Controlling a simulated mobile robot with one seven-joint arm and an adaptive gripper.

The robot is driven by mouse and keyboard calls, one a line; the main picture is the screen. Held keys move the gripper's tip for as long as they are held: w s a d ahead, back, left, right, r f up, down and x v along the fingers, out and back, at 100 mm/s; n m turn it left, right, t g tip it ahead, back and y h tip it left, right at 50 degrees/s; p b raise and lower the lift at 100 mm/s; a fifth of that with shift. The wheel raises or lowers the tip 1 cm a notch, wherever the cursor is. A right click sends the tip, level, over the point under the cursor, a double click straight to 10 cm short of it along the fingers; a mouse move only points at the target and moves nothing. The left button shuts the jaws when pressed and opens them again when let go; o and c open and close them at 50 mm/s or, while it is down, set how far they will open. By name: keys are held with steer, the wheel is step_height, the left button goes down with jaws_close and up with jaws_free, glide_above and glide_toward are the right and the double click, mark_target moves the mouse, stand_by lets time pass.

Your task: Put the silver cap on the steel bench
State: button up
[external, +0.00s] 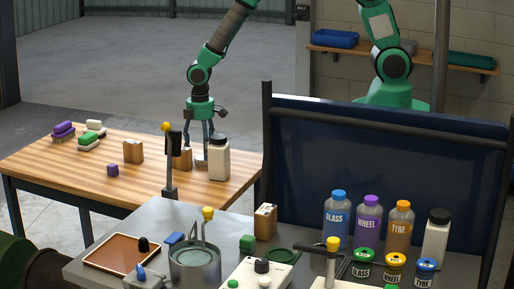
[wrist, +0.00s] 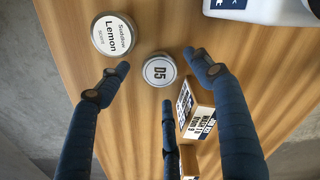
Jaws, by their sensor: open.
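The silver cap (wrist: 160,70), a small round piece marked D5, lies on the wooden table (external: 60,165). In the wrist view my gripper (wrist: 160,78) is open, its dark fingers spread around the cap with gaps showing. In the external view my gripper (external: 205,150) is low over the table's right part, behind a white bottle (external: 219,160) with a black lid. I cannot make out the cap clearly there. The steel bench (external: 130,219) is the grey top in the foreground, holding many things.
A round Lemon tin (wrist: 113,35) and a small printed box (wrist: 197,108) lie close to the cap. Brushes (external: 88,142) and a wooden block (external: 133,151) stand further left. The bench carries a tray (external: 122,252), a pot (external: 194,266) and several bottles (external: 368,222).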

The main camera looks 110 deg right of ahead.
steer(key=shift+f, duration=1.35)
steer(key=c, duration=1.4)
steer(key=shift+o, duration=0.2)
steer(key=shift+r, duration=0.85)
step_height(320, 180, up, 2)
steer(key=shift+r+p, duration=0.15)
steer(key=shift+p, duration=0.2)
steer(key=s+a, duration=0.2)
steer(key=s, duration=0.3)
steer(key=s+a+p, duration=0.1)
steer(key=s+a, duration=0.1)
steer(key=s, duration=0.2)
steer(key=s+a+r+p, duration=0.1)
steer(key=s+a, duration=0.1)
steer(key=s, duration=0.3)
steer(key=shift+s+a, duration=0.1)
steer(key=shift+s, duration=0.25)
